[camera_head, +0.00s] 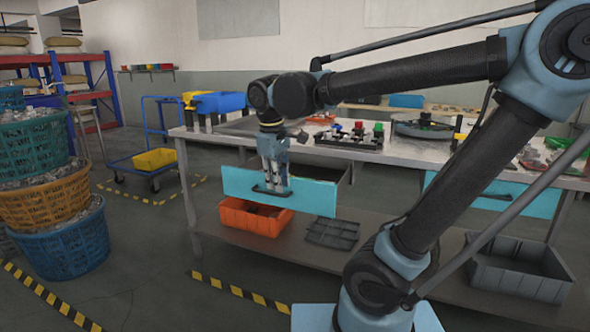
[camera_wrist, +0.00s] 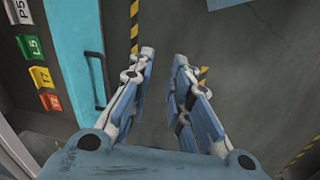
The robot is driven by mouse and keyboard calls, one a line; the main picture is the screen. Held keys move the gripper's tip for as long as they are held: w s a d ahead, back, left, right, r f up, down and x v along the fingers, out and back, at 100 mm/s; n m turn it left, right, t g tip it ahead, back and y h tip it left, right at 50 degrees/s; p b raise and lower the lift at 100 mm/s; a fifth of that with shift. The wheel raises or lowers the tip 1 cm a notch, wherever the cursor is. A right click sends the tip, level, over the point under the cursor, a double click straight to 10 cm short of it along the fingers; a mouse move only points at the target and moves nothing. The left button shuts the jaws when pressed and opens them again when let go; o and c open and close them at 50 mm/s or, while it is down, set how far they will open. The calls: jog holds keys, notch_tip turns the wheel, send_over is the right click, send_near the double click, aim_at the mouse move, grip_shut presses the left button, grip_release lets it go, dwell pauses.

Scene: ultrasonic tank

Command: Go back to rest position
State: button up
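My gripper (camera_head: 273,188) points down in front of the teal drawer front (camera_head: 325,198) below the worktable (camera_head: 420,154). In the wrist view the gripper (camera_wrist: 163,62) has its two fingers apart, with bare floor showing between them. It holds nothing. The dark drawer handle (camera_wrist: 96,80) stands to the left of the fingers in the wrist view, apart from them. The drawer front (camera_wrist: 77,45) stands out from the table, so the drawer is pulled open. Coloured labelled blocks (camera_wrist: 33,47) show at the left of the wrist view.
An orange bin (camera_head: 240,218), a grey tray (camera_head: 333,234) and a grey crate (camera_head: 515,270) sit on the lower shelf (camera_head: 300,248). Several stacked baskets (camera_head: 60,240) stand at the left. A blue trolley (camera_head: 145,170) is behind.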

jog(key=s+d+f+m, duration=0.3)
jog(key=d+f+m, duration=0.2)
jog(key=d+f, duration=0.3)
jog(key=s+d+f+m, duration=0.3)
jog(key=d+f+m, duration=0.3)
jog(key=d, duration=1)
jog(key=shift+s+f+t+y, duration=0.3)
jog(key=shift+s+f+y, duration=0.1)
jog(key=shift+f, duration=1)
jog(key=shift+w+f, duration=0.2)
jog(key=shift+w, duration=0.3)
jog(key=shift+o, duration=0.2)
